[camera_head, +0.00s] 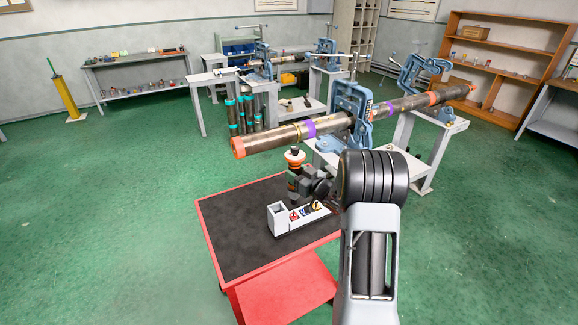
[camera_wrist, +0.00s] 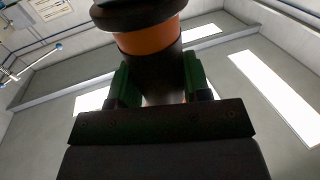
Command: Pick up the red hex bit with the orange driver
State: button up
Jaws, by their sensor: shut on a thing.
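The orange driver (camera_head: 294,158) stands roughly upright in my gripper (camera_head: 297,182), its pale-and-orange top showing above the dark jaws. In the wrist view its dark body with an orange band (camera_wrist: 150,38) sits between the two green-edged fingers of my gripper (camera_wrist: 156,82), which are shut on it. A white holder (camera_head: 278,218) with small compartments is just below and in front of the gripper. The red hex bit (camera_head: 294,216) shows as a small red spot in it. The driver's lower end is hidden, so I cannot tell if it touches anything.
The holder stands on a dark mat on a red cart (camera_head: 232,240); the mat's left part is clear. Blue and yellow pieces sit in the holder right of the red one. A long pipe (camera_head: 270,140) in a blue vise (camera_head: 350,112) runs close behind the gripper.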

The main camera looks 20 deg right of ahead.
jog(key=shift+w+d+r, duration=0.1)
jog(key=shift+w+r, duration=0.1)
jog(key=shift+a, duration=0.2)
jog(key=shift+d+f+b, duration=0.1)
jog(key=shift+b, duration=0.45)
jog(key=shift+f+b, duration=1.5)
jog(key=shift+f, duration=0.15)
jog(key=shift+f+b, duration=1.9)
jog(key=shift+f, duration=0.1)
dwell(0.8)
jog(key=shift+s+f+b, duration=0.2)
jog(key=shift+f+b, duration=0.15)
jog(key=shift+f, duration=0.1)
dwell(0.8)
jog(key=shift+r, duration=0.2)
